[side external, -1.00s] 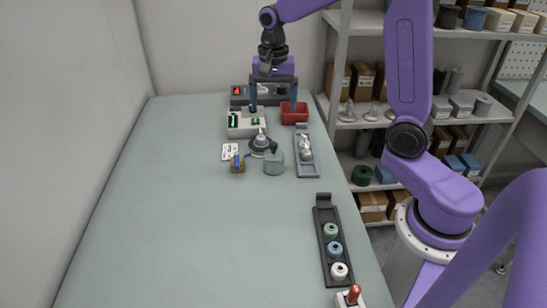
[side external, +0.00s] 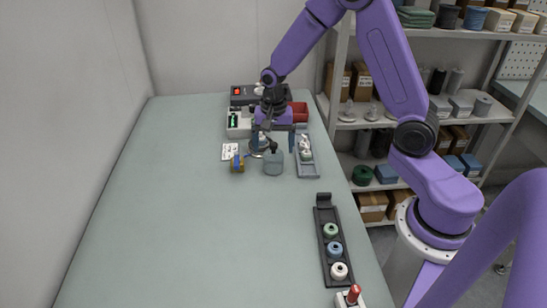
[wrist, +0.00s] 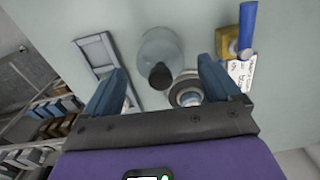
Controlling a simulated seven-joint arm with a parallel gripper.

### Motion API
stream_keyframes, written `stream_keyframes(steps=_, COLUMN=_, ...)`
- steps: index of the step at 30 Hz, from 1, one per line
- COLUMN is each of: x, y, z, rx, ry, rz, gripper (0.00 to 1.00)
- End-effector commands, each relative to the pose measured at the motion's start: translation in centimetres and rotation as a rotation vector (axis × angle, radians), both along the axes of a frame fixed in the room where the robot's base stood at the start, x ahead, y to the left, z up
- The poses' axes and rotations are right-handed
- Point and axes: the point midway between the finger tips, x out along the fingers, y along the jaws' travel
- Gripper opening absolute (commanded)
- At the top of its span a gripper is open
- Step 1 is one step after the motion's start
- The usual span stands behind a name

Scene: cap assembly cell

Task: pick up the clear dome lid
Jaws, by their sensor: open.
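The clear dome lid (side external: 273,164) is a pale, see-through blue-grey dome with a dark knob on top. It stands upright on the table between the round stand and the grey tray. My gripper (side external: 275,142) is open and points down above the lid. In the wrist view the lid (wrist: 161,43) and its dark knob show between the two blue fingers (wrist: 160,72), which look apart from it. The gripper holds nothing. I cannot tell exactly how high the fingertips are above the knob.
A round stand (wrist: 186,98) is close left of the lid in the side view. A grey tray (side external: 306,171) with pale parts is close right. A yellow and blue item (side external: 237,164) and a card (side external: 229,150) lie left. A black rack (side external: 326,215) stands in front; the left table is clear.

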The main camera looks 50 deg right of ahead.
Motion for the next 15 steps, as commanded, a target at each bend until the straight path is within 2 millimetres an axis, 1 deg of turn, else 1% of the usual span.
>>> stream_keyframes(steps=1, x=0.0, y=-0.1, z=-0.8, rx=0.0, ry=0.004, rz=-0.001, gripper=0.9)
stream_keyframes(steps=6, x=0.1, y=-0.1, z=-2.7, rx=0.0, ry=0.001, rz=-0.001, gripper=0.9)
stream_keyframes(steps=9, x=0.1, y=-0.1, z=-3.2, rx=-0.001, ry=0.001, rz=-0.001, gripper=0.9)
stream_keyframes(steps=15, x=0.1, y=-0.1, z=-3.3, rx=0.0, ry=-0.001, rz=-0.001, gripper=0.9)
